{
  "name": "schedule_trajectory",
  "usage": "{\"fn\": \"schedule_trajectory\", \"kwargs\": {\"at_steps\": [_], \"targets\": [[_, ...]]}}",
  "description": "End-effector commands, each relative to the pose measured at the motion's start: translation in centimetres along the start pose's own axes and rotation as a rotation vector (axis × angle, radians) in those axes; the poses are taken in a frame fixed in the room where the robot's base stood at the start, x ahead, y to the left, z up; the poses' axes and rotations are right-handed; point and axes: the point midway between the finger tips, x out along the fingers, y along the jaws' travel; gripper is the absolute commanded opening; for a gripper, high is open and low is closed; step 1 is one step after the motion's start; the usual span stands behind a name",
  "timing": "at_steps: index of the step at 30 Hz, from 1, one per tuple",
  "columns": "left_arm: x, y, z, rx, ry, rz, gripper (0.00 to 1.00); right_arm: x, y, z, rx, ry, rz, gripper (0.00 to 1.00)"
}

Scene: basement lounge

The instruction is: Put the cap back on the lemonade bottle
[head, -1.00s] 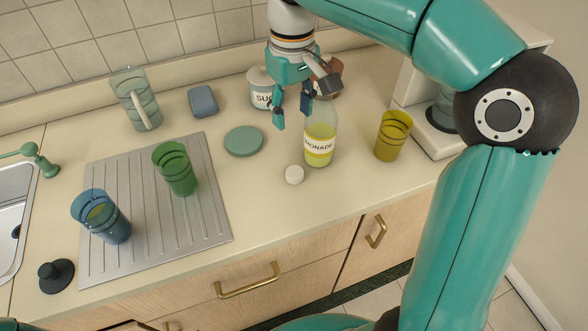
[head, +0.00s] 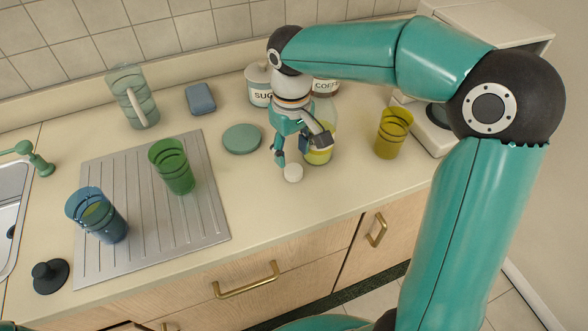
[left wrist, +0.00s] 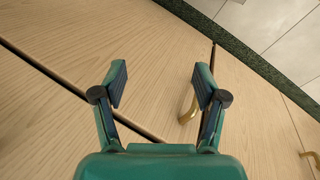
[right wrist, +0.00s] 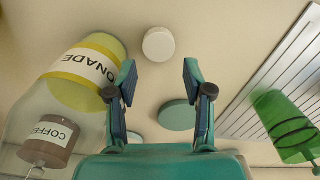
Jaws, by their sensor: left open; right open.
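The white round cap (head: 293,173) lies on the counter in front of the lemonade bottle (head: 320,157), which stands upright, partly hidden by my right gripper. My right gripper (head: 293,157) is open and empty, pointing down just above and behind the cap. In the right wrist view the cap (right wrist: 158,44) shows beyond the gap between the open fingertips, apart from them.
A teal disc (head: 242,138) lies left of the right gripper. A yellow cup (head: 393,134) stands right of the bottle. Sugar (head: 259,86) and coffee (head: 326,86) jars stand behind. Green (head: 172,167) and blue (head: 97,215) cups stand on the drainboard (head: 205,225). Counter before the cap is clear.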

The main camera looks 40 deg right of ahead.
Motion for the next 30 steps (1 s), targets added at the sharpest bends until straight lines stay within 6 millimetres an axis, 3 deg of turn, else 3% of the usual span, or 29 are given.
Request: {"fn": "schedule_trajectory", "kwargs": {"at_steps": [8,21,30], "targets": [[0.0,0.0,0.0,0.000,0.000,0.000,0.72,0.2,0.0,0.0,0.000,-0.001,0.000,0.51],[-0.3,0.1,0.0,0.000,0.000,0.000,0.72,5.1,0.1,0.2,0.000,-0.001,0.000,0.51],[-0.3,0.1,0.0,0.000,0.000,0.000,0.72,5.2,0.1,0.2,-0.001,0.000,0.000,0.51]]}}
